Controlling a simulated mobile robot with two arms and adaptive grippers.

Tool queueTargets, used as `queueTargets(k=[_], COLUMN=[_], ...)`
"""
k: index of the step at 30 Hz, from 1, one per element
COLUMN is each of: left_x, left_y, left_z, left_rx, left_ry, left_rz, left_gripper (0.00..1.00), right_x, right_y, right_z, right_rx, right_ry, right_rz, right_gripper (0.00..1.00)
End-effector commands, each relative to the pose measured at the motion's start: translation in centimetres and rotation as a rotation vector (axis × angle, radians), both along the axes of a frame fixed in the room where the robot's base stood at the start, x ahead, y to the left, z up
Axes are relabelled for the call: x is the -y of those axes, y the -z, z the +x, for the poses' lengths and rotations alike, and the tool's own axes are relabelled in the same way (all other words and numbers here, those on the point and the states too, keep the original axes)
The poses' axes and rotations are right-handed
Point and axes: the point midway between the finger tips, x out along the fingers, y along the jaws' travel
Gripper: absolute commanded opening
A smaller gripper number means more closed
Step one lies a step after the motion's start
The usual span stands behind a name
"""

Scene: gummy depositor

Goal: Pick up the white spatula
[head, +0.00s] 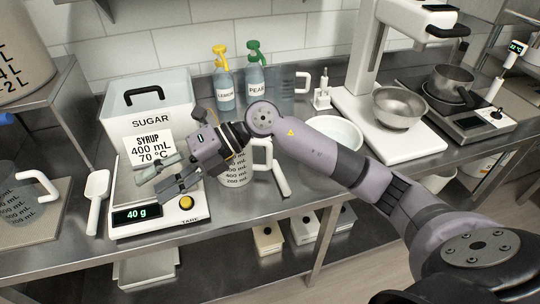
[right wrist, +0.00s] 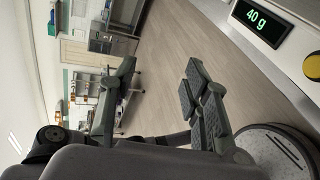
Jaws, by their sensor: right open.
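My left gripper is not in view.
Syrup bottles (head: 225,88), a white bowl (head: 337,133) and a stand with a metal bowl (head: 398,108) are behind and right. My right arm crosses over the table's right part.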

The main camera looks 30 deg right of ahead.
Motion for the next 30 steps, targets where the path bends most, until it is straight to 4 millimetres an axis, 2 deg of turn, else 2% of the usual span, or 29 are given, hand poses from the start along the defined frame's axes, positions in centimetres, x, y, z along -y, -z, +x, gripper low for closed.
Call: queueTargets(k=[3, 5, 6, 9, 12, 15, 18, 20, 30], left_x=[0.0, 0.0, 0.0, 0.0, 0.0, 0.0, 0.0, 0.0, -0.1], left_y=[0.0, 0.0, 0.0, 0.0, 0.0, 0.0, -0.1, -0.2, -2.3], left_z=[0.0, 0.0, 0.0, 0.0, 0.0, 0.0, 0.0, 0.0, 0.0], left_rx=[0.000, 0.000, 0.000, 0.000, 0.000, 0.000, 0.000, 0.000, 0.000], left_ry=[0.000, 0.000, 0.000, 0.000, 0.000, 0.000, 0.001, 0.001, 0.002], left_rz=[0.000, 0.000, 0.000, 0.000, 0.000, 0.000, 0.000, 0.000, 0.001], left_gripper=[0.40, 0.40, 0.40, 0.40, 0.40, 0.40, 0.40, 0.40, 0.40], right_x=[6.1, 10.0, 12.7, 19.1, 24.0, 27.1, 28.6, 28.8, 28.8], right_y=[3.4, 4.5, 4.8, 4.7, 3.7, 2.8, 2.6, 3.1, 10.0], right_z=[1.9, 2.7, 3.1, 3.8, 3.8, 3.5, 3.2, 3.1, 3.0], right_rx=[-0.014, -0.042, -0.066, -0.138, -0.208, -0.260, -0.289, -0.296, -0.299], right_ry=[-0.009, 0.012, 0.034, 0.106, 0.177, 0.229, 0.253, 0.257, 0.253], right_rz=[-0.374, -0.552, -0.661, -0.896, -1.060, -1.160, -1.206, -1.215, -1.214], right_gripper=[0.43, 0.43, 0.43, 0.43, 0.43, 0.43, 0.43, 0.43, 0.43])
